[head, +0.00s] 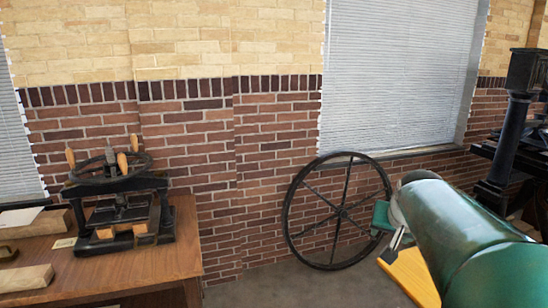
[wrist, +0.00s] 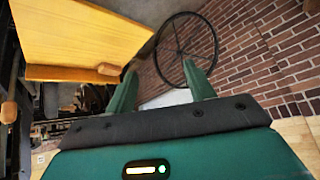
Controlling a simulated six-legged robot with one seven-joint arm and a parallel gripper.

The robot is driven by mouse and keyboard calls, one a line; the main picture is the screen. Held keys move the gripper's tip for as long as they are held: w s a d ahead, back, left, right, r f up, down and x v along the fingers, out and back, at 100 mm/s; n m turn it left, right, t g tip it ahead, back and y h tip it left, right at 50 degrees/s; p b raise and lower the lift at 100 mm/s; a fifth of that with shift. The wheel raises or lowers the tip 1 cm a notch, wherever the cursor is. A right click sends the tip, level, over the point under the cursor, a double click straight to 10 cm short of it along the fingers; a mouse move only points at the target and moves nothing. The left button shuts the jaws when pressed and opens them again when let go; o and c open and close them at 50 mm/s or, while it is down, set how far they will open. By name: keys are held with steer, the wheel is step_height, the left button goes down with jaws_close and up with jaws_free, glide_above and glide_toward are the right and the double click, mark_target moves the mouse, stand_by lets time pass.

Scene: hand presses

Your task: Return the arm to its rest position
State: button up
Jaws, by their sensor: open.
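My green arm (head: 460,235) reaches in from the lower right of the head view. My gripper (head: 388,232) is at its far end, seen partly, in front of the right edge of the large wheel. In the wrist view my gripper (wrist: 160,78) shows two green fingers spread apart with nothing between them. The spoked black wheel (head: 340,210) leans against the brick wall; in the wrist view the wheel (wrist: 186,50) appears beyond the fingers.
A wooden table (head: 170,255) at left bears a black hand press (head: 118,195) and wooden blocks. A yellow wooden surface (head: 415,275) lies beside my arm; a similar one (wrist: 80,35) fills the wrist view's upper left. A dark press (head: 515,120) stands at right. Floor between is clear.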

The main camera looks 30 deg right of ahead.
steer(key=w+a+f+n+y, duration=0.1)
steer(key=a+n, duration=0.1)
steer(key=a, duration=0.7)
steer(key=w+a+f+n+y, duration=0.1)
steer(key=a+n+y, duration=0.15)
steer(key=a, duration=0.75)
steer(key=s+a+f+n, duration=0.2)
steer(key=s+a, duration=0.1)
steer(key=a, duration=0.4)
steer(key=s+a+f+n+y, duration=0.1)
steer(key=s+a+f+n, duration=0.2)
steer(key=a, duration=0.4)
steer(key=shift+s+a+f, duration=0.2)
steer(key=shift+s, duration=0.3)
steer(key=c, duration=0.4)
steer(key=shift+d, duration=0.1)
steer(key=shift+d, duration=0.1)
